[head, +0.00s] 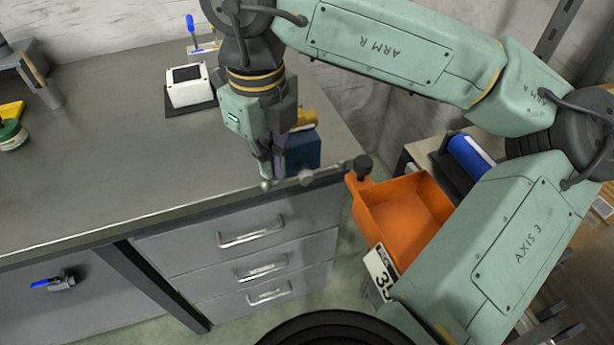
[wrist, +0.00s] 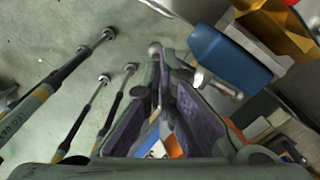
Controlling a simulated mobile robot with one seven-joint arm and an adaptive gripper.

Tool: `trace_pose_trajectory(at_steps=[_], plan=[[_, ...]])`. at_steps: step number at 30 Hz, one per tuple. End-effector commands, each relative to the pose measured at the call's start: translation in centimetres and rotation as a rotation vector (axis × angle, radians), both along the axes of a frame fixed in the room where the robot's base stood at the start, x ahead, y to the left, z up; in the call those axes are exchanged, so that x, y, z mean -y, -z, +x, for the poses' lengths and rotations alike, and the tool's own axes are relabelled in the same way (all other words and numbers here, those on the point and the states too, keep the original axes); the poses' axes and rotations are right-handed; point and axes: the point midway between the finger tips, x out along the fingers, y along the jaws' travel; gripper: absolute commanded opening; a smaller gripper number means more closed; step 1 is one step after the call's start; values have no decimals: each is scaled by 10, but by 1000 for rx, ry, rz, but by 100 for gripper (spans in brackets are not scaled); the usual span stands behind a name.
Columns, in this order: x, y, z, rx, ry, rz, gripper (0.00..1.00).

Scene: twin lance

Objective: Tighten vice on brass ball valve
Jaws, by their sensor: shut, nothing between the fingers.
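The blue vice (head: 304,148) is at the right front corner of the grey workbench; its blue body also shows in the wrist view (wrist: 228,55). The brass ball valve (head: 304,118) shows partly behind my gripper, at the top of the vice; in the wrist view it is a gold shape (wrist: 275,28) at upper right. The vice handle's ball ends (head: 266,185) show below the bench edge. My gripper (head: 272,170) points down in front of the vice, close to the handle. Its fingers (wrist: 165,65) are shut and empty. Whether they touch the handle cannot be told.
A white box (head: 188,87) on a dark pad is at the back of the bench. Grey drawers (head: 250,245) with bar handles are below. An orange bin (head: 405,212) is right of the vice. The bench top left of my gripper is largely clear.

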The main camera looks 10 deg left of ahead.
Motion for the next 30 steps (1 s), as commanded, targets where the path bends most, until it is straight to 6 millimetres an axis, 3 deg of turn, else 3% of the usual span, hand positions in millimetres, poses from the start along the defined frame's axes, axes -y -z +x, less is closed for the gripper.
trace_pose_trajectory(at_steps=[22, 30], plan=[[0, 31, 0, 0, 0, 0, 0], [0, 33, 0, 0, 0, -1, 0]])
